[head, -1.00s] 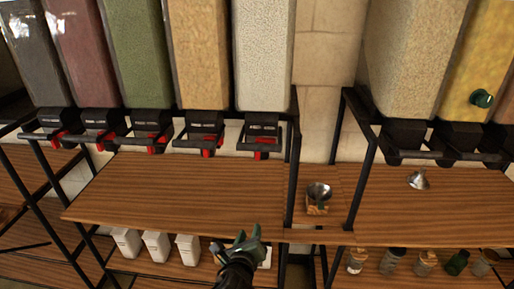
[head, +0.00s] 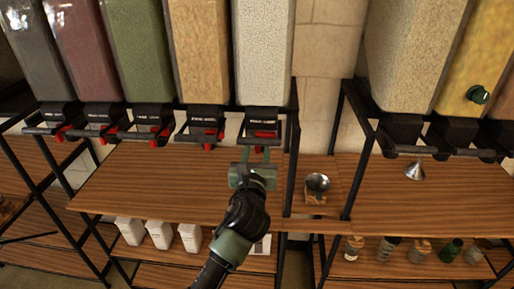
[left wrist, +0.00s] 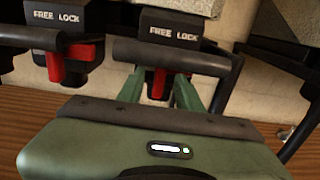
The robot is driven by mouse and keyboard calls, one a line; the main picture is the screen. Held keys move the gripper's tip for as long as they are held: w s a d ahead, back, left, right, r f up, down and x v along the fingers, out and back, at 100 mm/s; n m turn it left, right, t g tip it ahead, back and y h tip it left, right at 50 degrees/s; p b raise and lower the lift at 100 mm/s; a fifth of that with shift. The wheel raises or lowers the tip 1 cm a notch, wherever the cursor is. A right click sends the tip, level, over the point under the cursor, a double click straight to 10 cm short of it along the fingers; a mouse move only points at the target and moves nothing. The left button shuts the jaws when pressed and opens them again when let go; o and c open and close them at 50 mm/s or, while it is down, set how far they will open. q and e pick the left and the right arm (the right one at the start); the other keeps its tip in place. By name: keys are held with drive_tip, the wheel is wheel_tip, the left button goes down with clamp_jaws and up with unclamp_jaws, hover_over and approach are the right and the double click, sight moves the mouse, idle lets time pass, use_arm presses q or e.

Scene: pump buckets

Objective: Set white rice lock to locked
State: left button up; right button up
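The white rice is most likely in the pale dispenser (head: 264,50) above my left arm. Its black lock block (head: 262,115) sits at the bottom behind a dark bar. In the left wrist view the block (left wrist: 172,22) reads "FREE LOCK", and its red lever (left wrist: 158,84) hangs below the word FREE. My left gripper (head: 257,152) is open, just below and in front of this lock. In the left wrist view its green fingers (left wrist: 160,92) stand on either side of the lever; contact cannot be told. My right gripper is not in view.
Similar dispensers with red levers stand to the left, the nearest lock (left wrist: 62,17) close by. A black frame post (head: 292,150) rises right of the gripper. The wooden shelf (head: 150,180) is largely clear.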

use_arm(q)
drive_tip(key=shift+w, duration=0.15)
clamp_jaws()
idle(1.4)
